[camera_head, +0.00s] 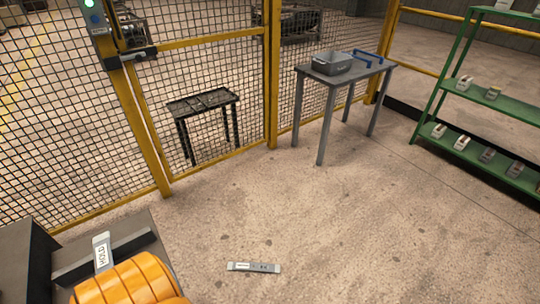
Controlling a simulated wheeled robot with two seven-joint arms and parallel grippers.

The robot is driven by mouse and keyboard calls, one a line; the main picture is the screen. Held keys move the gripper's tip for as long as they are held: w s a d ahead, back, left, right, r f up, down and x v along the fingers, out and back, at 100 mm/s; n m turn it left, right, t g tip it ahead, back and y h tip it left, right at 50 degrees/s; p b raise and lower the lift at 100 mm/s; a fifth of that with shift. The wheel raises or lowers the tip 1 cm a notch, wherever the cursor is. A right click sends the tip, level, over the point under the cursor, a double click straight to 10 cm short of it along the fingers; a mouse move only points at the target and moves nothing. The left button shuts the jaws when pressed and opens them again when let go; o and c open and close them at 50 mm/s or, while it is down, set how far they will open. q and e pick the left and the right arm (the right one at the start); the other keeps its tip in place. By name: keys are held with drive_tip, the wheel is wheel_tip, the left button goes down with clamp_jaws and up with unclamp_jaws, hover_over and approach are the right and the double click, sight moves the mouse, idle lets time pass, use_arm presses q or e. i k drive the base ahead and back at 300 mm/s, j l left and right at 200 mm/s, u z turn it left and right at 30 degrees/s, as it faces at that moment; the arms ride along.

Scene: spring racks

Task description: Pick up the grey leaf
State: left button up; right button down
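A flat grey strip (254,267), which looks like the grey leaf, lies on the concrete floor at the bottom middle of the head view. It has a pale label with dark print on its left part and small dark marks on its right part. It lies nearly level across the picture, with bare floor around it and nothing touching it. Neither of my grippers shows in this view.
At the lower left are a grey block, an orange ribbed thing (128,283) and a white tag (102,252). A yellow-framed mesh fence stands behind. A grey table (320,73) bears a grey bin (332,63). Green shelves (497,104) stand right. The middle floor is clear.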

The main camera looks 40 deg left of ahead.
sight(254, 267)
drive_tip(key=i+z, duration=0.1)
drive_tip(key=i, duration=1.4)
drive_tip(key=i+u, duration=0.3)
drive_tip(key=u, duration=0.15)
drive_tip(key=i+u, duration=0.3)
drive_tip(key=u, duration=0.2)
drive_tip(key=i+l+u, duration=0.15)
drive_tip(key=u, duration=0.3)
drive_tip(key=i, duration=0.1)
